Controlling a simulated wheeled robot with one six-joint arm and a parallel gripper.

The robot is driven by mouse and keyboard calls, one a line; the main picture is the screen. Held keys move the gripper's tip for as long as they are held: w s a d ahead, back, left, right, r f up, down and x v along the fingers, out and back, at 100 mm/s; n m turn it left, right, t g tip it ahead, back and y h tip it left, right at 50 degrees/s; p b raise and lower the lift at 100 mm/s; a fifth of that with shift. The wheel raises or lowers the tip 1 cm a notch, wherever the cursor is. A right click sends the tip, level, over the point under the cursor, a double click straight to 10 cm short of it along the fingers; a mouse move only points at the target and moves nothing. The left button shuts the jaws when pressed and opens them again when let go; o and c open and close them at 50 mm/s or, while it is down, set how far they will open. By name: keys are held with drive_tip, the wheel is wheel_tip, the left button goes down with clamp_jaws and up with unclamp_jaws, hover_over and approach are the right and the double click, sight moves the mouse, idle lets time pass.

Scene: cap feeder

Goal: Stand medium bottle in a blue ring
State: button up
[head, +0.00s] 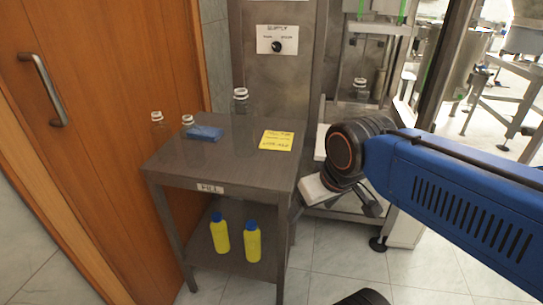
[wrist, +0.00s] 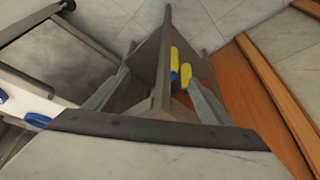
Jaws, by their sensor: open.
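I cannot tell surely which is the medium bottle.
A yellow note (head: 276,140) lies on the table. Two yellow bottles with blue caps (head: 220,236) (head: 253,241) stand on its lower shelf. Another clear bottle (head: 360,88) stands in the machine behind. A wooden door (head: 100,90) is at left. The table's front half is clear.

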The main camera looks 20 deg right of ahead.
drive_tip(key=w+a+r+n+g, duration=0.1)
drive_tip(key=w+r+n, duration=0.3)
drive_tip(key=w+r, duration=0.5)
drive_tip(key=w+a+r+n+g, duration=0.1)
drive_tip(key=w+a+r+n, duration=0.1)
drive_tip(key=w+r+n, duration=0.65)
wheel_tip(320, 180, up, 14)
drive_tip(key=n+g, duration=0.3)
drive_tip(key=n, duration=0.2)
hover_over(239, 90)
wheel_tip(239, 90, down, 12)
drive_tip(key=shift+s, duration=0.1)
drive_tip(key=shift+s+d+f, duration=0.1)
drive_tip(key=shift+f, duration=1.25)
drive_tip(key=shift+s+d+f, duration=0.1)
drive_tip(key=shift+f, duration=1.25)
drive_tip(key=shift+w, duration=0.1)
drive_tip(key=c, duration=1.5)
drive_tip(key=shift+c, duration=0.2)
